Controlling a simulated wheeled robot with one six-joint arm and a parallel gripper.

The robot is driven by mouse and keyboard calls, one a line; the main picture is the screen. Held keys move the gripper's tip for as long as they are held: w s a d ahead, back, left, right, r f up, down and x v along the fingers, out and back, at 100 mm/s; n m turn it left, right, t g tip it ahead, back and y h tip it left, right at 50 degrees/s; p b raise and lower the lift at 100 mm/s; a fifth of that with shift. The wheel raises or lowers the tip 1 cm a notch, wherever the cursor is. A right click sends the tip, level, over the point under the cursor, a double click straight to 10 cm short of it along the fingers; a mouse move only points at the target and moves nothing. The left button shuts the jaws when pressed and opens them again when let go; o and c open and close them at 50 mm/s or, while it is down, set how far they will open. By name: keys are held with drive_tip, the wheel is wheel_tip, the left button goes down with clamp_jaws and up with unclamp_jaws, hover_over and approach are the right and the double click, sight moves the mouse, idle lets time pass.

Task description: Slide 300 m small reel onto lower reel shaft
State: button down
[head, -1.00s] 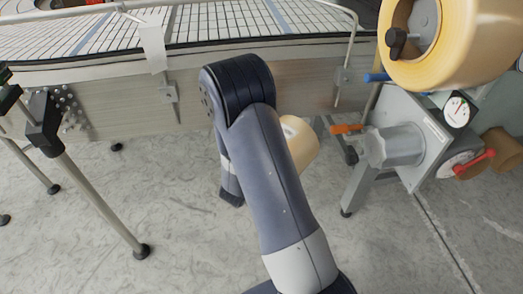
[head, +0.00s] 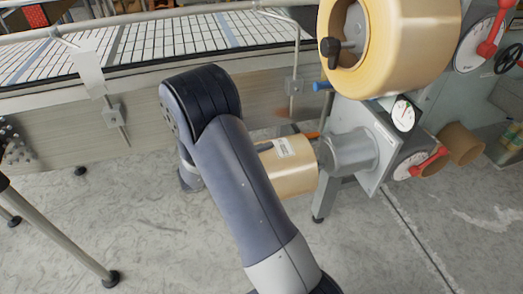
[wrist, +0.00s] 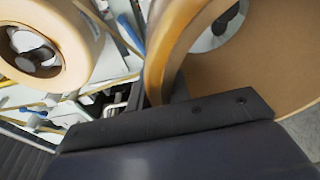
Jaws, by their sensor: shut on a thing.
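The 300 m small reel (head: 292,175), tan with a white label, is in my gripper (wrist: 178,92), which is shut on its wall. In the head view my arm hides most of the gripper. The reel's right side is close to the free end of the lower reel shaft (head: 350,153), a thick grey cylinder on the machine's side. I cannot tell whether they touch or overlap. In the wrist view the held reel (wrist: 260,70) fills the right, with grey metal visible inside its core opening.
A large tan reel (head: 415,45) sits on the upper shaft, above the lower one; it also shows in the wrist view (wrist: 75,35). A gauge (head: 403,114) and red-handled dial (head: 420,163) are at right. The conveyor (head: 150,95) runs behind my arm. Floor in front is clear.

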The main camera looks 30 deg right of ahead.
sight(301, 143)
drive_tip(key=shift+s+d+b, duration=0.45)
drive_tip(key=shift+d+b, duration=0.45)
drive_tip(key=shift+d, duration=1)
drive_tip(key=shift+s+d+b, duration=0.5)
drive_tip(key=shift+d+b, duration=0.4)
drive_tip(key=shift+d, duration=1.05)
drive_tip(key=shift+s+d+b, duration=0.45)
drive_tip(key=shift+d+b, duration=0.45)
drive_tip(key=shift+d, duration=1)
drive_tip(key=shift+d+r+p, duration=0.15)
drive_tip(key=shift+d+p, duration=0.05)
drive_tip(key=shift+p, duration=0.1)
drive_tip(key=shift+s+d+p, duration=0.35)
drive_tip(key=shift+d+p, duration=0.15)
drive_tip(key=shift+d, duration=0.9)
drive_tip(key=shift+s+d+p, duration=0.3)
drive_tip(key=shift+d+p, duration=0.2)
drive_tip(key=shift+d, duration=0.9)
drive_tip(key=shift+s+d+p, duration=0.35)
drive_tip(key=shift+d+p, duration=0.15)
drive_tip(key=shift+d, duration=0.9)
drive_tip(key=shift+d+p, duration=0.1)
drive_tip(key=shift+p, duration=0.3)
drive_tip(key=shift+f, duration=0.3)
